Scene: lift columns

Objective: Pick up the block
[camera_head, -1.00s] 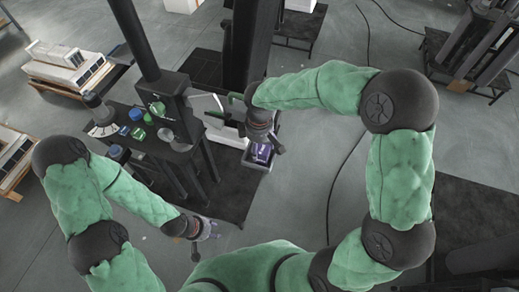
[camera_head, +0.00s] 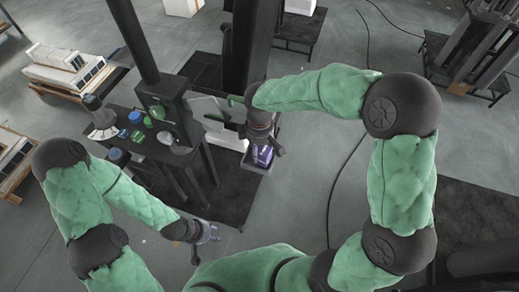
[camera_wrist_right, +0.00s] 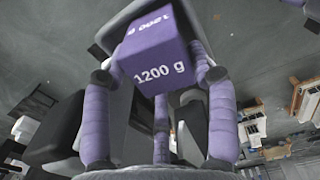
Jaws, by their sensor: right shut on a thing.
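The block (camera_wrist_right: 158,55) is a purple cube marked "1200 g". In the right wrist view it sits between the purple fingers of my right gripper (camera_wrist_right: 160,75), which are closed against its sides. In the head view my right gripper (camera_head: 262,150) points down over a small grey tray (camera_head: 254,168), and the block is mostly hidden by the fingers. I cannot tell whether the block is clear of the tray. My left gripper (camera_head: 207,238) is empty, its fingers apart, low in front of the black stand.
A black console (camera_head: 135,125) with blue and green knobs and a round dial stands left of my right gripper. A tall dark column (camera_head: 248,50) rises behind the tray. Open grey floor lies to the right, crossed by a cable (camera_head: 340,185).

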